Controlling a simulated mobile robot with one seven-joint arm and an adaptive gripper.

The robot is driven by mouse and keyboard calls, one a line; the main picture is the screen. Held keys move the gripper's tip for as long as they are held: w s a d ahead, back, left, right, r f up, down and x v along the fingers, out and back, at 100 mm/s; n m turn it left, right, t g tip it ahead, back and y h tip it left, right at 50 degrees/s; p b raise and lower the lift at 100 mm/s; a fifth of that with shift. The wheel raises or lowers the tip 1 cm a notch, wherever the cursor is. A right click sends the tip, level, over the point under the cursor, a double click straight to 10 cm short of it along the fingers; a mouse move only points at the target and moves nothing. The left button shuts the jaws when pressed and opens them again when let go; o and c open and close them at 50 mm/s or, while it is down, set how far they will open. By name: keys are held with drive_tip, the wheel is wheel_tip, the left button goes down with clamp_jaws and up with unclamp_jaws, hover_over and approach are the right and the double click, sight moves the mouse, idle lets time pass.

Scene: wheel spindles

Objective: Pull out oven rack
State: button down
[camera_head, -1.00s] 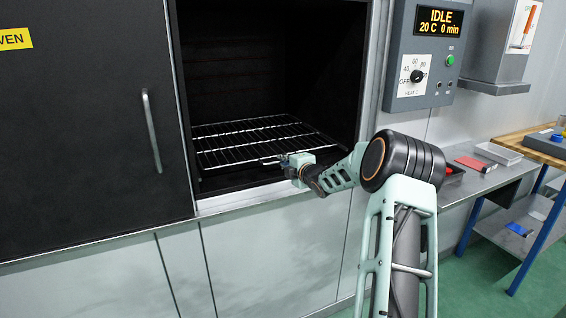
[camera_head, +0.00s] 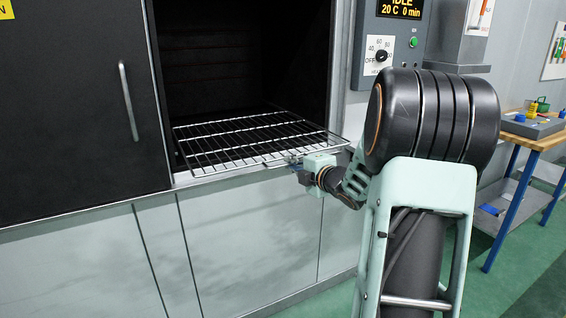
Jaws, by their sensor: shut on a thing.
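The oven rack (camera_head: 245,140) is a wire grid lying level in the open oven (camera_head: 235,60). Its front part sticks out past the oven's front sill, and its back part is inside the dark chamber. My gripper (camera_head: 296,163) is at the rack's front edge, right of its middle, and is shut on the rack. The fingertips are small and partly hidden by the gripper body, so the exact grip on the bar is hard to make out.
The dark oven door (camera_head: 75,110) with a vertical handle (camera_head: 128,100) covers the left. A control panel (camera_head: 392,40) is on the right of the opening. A wooden workbench (camera_head: 535,138) stands at far right. The green floor (camera_head: 530,260) is open at lower right.

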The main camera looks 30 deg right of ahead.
drive_tip(key=shift+f+v, duration=0.25)
drive_tip(key=shift+v, duration=1.05)
drive_tip(key=shift+s, duration=0.1)
drive_tip(key=c, duration=2.1)
unclamp_jaws()
drive_tip(key=v, duration=1.2)
